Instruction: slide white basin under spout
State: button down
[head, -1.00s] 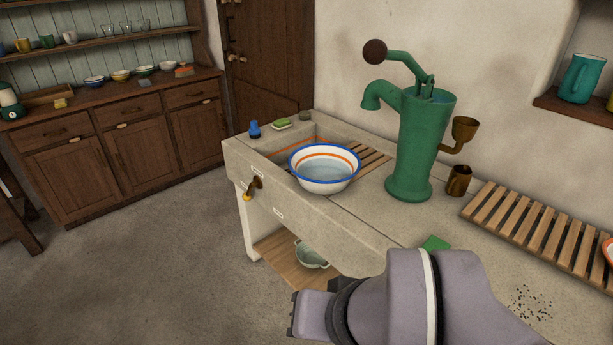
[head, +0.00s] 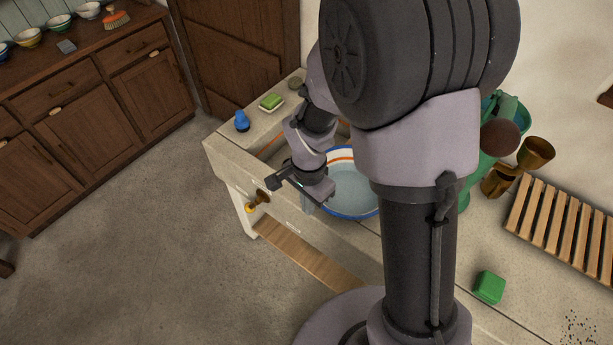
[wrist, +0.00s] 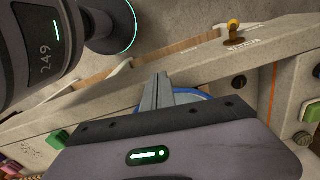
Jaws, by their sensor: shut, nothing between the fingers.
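The white basin (head: 352,195), with a blue rim and an orange band, sits on the stone sink counter; its inside is pale and looks like water. My arm hides its right side. The green hand pump (head: 497,108) is right of it, mostly behind my arm, and its spout is hidden. My gripper (head: 306,209) is shut and empty, pointing down at the basin's left front rim; I cannot tell whether it touches. In the wrist view the shut fingers (wrist: 157,82) stand in front of the basin's blue rim (wrist: 205,97), mostly hidden by my wrist.
A blue bottle (head: 242,121) and green soap (head: 271,102) stand at the counter's far left end. A brass tap (head: 258,200) sticks out in front. A slatted wooden rack (head: 560,228), brass cups (head: 535,152) and a green block (head: 489,287) are on the right.

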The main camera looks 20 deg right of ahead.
jog(key=w+d+f+b, duration=0.2)
jog(key=d+f, duration=0.1)
jog(key=f, duration=0.3)
jog(key=shift+w+d+f, duration=0.2)
jog(key=shift+f, duration=0.1)
jog(key=w+d, duration=0.2)
jog(key=d, duration=0.1)
jog(key=w+d, duration=0.2)
jog(key=d, duration=0.2)
jog(key=w+d, duration=0.2)
jog(key=d, duration=0.2)
jog(key=shift+w+d+p, duration=0.25)
jog(key=shift+w+p, duration=0.1)
jog(key=shift+w, duration=0.05)
jog(key=shift+a, duration=0.1)
